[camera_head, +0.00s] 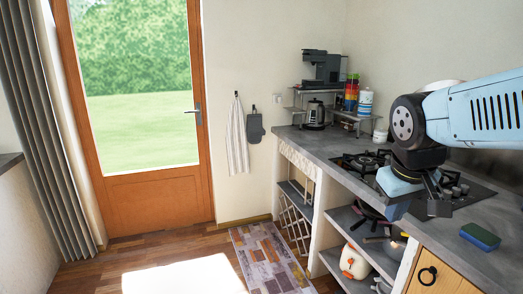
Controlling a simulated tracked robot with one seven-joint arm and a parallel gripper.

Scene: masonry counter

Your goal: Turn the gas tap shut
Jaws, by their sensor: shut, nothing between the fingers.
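I cannot make out the gas tap for sure; it may be hidden behind my arm or too small to tell. The black gas hob (362,160) is set into the grey counter, partly covered by my arm. Several dark knobs (456,189) stand at its right side, just right of my gripper. My gripper (438,208) is dark, shut and empty, near the counter's front edge by the hob. Whether it touches anything I cannot tell.
Open shelves (345,235) under the counter hold pans and a white and orange container (354,262). A blue-green sponge (480,236) lies on the counter at right, above a wooden drawer front (440,274). A kettle (315,114) stands at the back. A rug (270,258) lies on the floor.

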